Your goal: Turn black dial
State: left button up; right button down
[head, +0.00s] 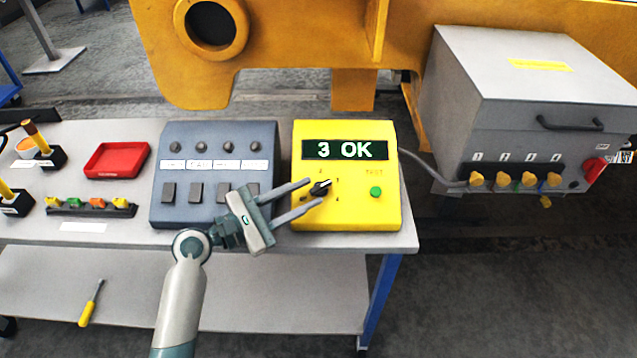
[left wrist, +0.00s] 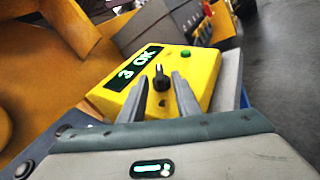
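The black dial (head: 320,188) is on the front of a yellow box (head: 352,218), with a pale pointer mark turned toward the upper right. The box's display (head: 337,150) reads "3 OK". My left gripper (head: 314,192) is open, its two fingers reaching in from the left, with the dial at the gap between their tips. In the left wrist view the dial (left wrist: 161,79) stands upright between and slightly beyond the fingertips (left wrist: 166,88). I cannot tell whether either finger touches it. My right gripper is in neither view.
A green TEST button (head: 376,192) is right of the dial. A grey switch panel (head: 168,213) stands left of the yellow box, under my left wrist. A red tray (head: 116,160) lies farther left. A cable runs right to a grey cabinet (head: 520,70).

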aim_at(310, 192)
pick_arm(q)
jog(key=x, duration=0.2)
jog(key=shift+w+d+r, duration=0.1)
jog(key=shift+w+d, duration=0.05)
jog(key=shift+d, duration=0.1)
jog(key=shift+w+d+p, duration=0.3)
jog(key=shift+w+d, duration=0.1)
jog(key=shift+d, duration=0.2)
jog(key=c, duration=0.7)
jog(key=shift+m+g, duration=0.3)
